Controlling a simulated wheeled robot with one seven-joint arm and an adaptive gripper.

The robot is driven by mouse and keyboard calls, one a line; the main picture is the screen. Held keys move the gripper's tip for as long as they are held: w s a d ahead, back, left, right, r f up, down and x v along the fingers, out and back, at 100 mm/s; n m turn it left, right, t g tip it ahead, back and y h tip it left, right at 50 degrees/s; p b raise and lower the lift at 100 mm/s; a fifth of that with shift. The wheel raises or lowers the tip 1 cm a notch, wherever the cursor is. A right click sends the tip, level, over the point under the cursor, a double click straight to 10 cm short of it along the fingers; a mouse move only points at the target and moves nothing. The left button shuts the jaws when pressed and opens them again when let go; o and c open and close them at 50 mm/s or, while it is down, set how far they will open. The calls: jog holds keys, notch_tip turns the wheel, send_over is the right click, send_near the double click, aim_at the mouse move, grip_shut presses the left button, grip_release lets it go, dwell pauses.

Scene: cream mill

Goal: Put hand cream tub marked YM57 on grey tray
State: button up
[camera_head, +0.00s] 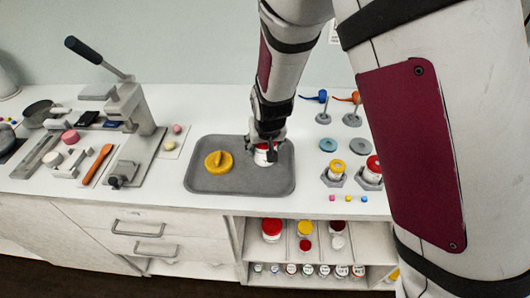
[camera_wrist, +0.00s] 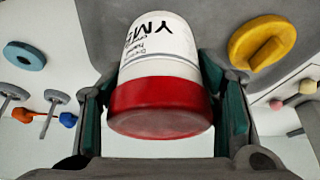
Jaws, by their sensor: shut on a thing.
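The hand cream tub (camera_wrist: 162,60) is white with a red lid, and the letters "YM" and part of a digit show on its label in the wrist view. My gripper (camera_wrist: 165,110) is shut on it, with a finger on each side. In the head view my gripper (camera_head: 267,144) is over the right half of the grey tray (camera_head: 235,183), and the tub (camera_head: 264,158) is at or just above the tray's surface. I cannot tell whether it touches. My fingers partly hide it.
A yellow lid-like piece (camera_head: 218,162) lies on the tray's left half. Right of the tray stand jars in hexagonal holders (camera_head: 335,174) and blue-grey rings (camera_head: 328,145). A lever press (camera_head: 130,100) stands at left. Shelves below hold several jars (camera_head: 271,229).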

jog(key=shift+f, duration=1.7)
jog(key=shift+f, duration=0.2)
jog(key=o, duration=1.3)
jog(key=shift+o, duration=0.2)
jog(key=shift+r, duration=0.1)
jog(key=s+d+r+p, duration=0.1)
jog(key=s+d+r, duration=0.3)
jog(key=r, duration=0.5)
jog(key=s+d+r+m+y, duration=0.1)
jog(key=s+d+r, duration=0.35)
jog(key=r, duration=0.35)
jog(key=s+d+r+p, duration=0.1)
jog(key=s+d+r, duration=0.3)
jog(key=r, duration=0.5)
jog(key=s+d+r+h, duration=0.1)
jog(key=s+d+r, duration=0.2)
jog(key=s, duration=0.4)
jog(key=s+d+r, duration=0.3)
jog(key=s+d, duration=0.1)
jog(key=s, duration=0.4)
jog(key=shift+d+m+t+h, duration=0.25)
jog(key=shift+m+t+h, duration=0.15)
jog(key=shift+r, duration=0.1)
